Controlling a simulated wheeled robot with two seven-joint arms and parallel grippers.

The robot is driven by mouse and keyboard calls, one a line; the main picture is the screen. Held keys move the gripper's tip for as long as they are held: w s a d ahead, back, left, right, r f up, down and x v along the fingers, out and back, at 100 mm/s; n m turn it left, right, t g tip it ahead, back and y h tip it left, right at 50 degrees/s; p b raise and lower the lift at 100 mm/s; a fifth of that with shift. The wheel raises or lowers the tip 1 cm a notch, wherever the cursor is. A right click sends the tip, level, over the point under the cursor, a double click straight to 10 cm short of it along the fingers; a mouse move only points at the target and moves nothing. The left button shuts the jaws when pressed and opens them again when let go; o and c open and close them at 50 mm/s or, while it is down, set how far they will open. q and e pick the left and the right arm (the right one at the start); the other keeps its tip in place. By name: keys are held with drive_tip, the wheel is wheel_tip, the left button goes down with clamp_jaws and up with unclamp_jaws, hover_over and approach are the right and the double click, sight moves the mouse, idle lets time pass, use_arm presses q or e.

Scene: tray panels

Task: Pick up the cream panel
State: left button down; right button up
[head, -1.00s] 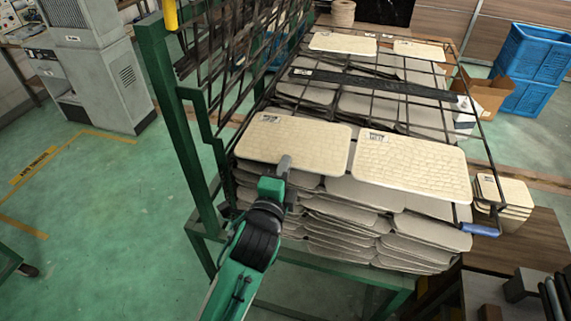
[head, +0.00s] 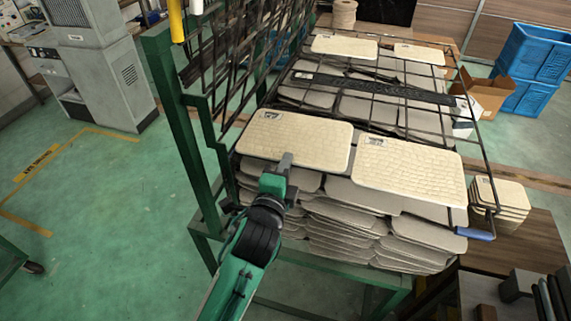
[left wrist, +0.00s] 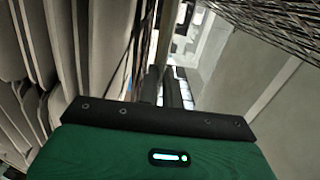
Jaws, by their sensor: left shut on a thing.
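Two cream panels lie side by side on top of the near stacks in the head view, the left one (head: 300,140) and the right one (head: 415,172). Each has a small dark-and-white label near its back left corner. My left gripper (head: 286,162) is shut on the front edge of the left cream panel. That panel looks about level and close above its stack; whether it is clear of the stack is hard to tell. In the left wrist view the fingers (left wrist: 162,88) show dark, and the held edge is not clear. My right gripper is out of view.
Grey panel stacks (head: 340,225) fill the green-framed rack (head: 180,130), with wire mesh at its left. Dark bars and a blue handle (head: 475,234) lie around the panels. Two more cream panels (head: 344,46) lie at the back. Floor at the left is free.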

use_arm(q)
drive_tip(key=s+a+r+p, duration=0.2)
drive_tip(key=s+r+p, duration=0.2)
drive_tip(key=s, duration=0.3)
drive_tip(key=shift+s+a+p, duration=0.2)
drive_tip(key=shift+s+p, duration=0.15)
drive_tip(key=shift+p, duration=0.05)
drive_tip(key=shift+f, duration=0.1)
